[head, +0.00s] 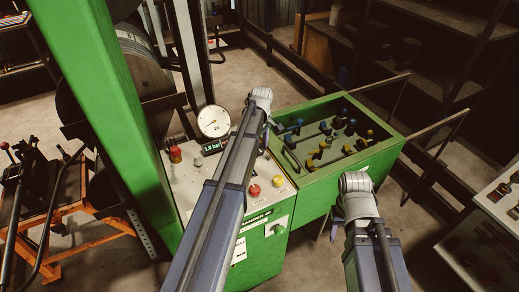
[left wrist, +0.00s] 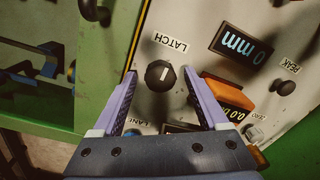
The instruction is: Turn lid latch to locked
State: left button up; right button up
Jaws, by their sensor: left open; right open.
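The latch knob (left wrist: 160,75) is a round black knob with a short white pointer line, on a pale panel below the upside-down LATCH label in the left wrist view. The pointer line stands about upright in the picture. My left gripper (left wrist: 160,82) is open, with one finger on each side of the knob; I cannot tell whether either finger touches it. In the head view my left gripper (head: 271,121) is over the right part of the panel, and the arm hides the knob.
A 0 mm display (left wrist: 241,45), a PEAK knob (left wrist: 284,88) and an orange-framed display (left wrist: 228,98) lie right of the latch knob. A dial gauge (head: 213,122), a red button (head: 254,190) and a green bin (head: 340,140) with dark and yellow parts stand around.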

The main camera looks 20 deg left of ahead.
pick_arm(q)
jog(key=shift+c, duration=0.4)
grip_shut()
jog(key=m, duration=0.4)
jog(key=shift+m, duration=0.4)
jog(key=m, duration=0.4)
jog(key=shift+s+m, duration=0.1)
jog(key=shift+m, duration=0.2)
jog(key=m, duration=0.4)
jog(key=shift+t, duration=0.3)
jog(key=shift+m, duration=2.4)
